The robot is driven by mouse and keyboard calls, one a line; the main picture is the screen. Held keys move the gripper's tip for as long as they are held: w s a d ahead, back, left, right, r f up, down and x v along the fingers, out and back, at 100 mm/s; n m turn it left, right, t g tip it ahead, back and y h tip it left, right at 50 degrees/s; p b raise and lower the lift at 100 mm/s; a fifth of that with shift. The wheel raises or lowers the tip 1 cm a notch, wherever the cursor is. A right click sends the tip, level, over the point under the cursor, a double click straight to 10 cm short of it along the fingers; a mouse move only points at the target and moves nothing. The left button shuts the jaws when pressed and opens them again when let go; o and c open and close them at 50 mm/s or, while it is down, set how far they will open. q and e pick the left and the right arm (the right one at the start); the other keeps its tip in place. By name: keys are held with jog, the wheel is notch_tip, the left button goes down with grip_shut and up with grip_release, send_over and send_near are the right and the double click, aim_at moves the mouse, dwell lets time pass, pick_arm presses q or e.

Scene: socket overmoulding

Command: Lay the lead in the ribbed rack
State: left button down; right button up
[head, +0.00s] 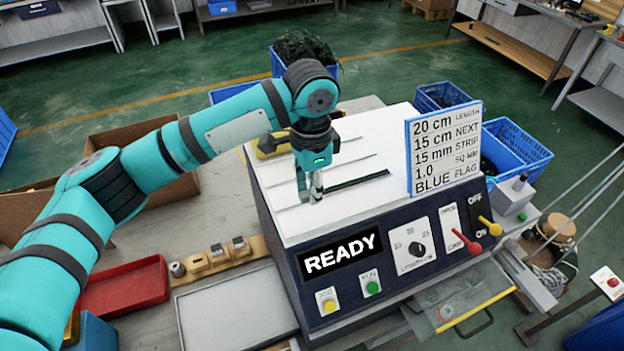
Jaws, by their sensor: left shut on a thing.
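My left gripper (312,196) points down over the white top of the machine (285,222), near its front left part. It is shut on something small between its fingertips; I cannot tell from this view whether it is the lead. Thin slots or ribs run across the white top, and one dark strip (358,183) lies to the right of the gripper. I cannot make out a separate ribbed rack or a loose lead. My right gripper is not in view.
A sign (443,150) stands at the top's right edge. The front panel reads READY and has knobs and levers. A pale tray (235,312), a red tray (125,288) and a wooden strip with small metal parts (212,258) lie left. Blue crates (515,148) stand behind right.

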aim_at(312, 215)
pick_arm(q)
notch_tip(312, 215, down, 3)
jog(key=shift+s+f, duration=0.1)
jog(key=shift+s, duration=0.05)
jog(key=shift+f, duration=1)
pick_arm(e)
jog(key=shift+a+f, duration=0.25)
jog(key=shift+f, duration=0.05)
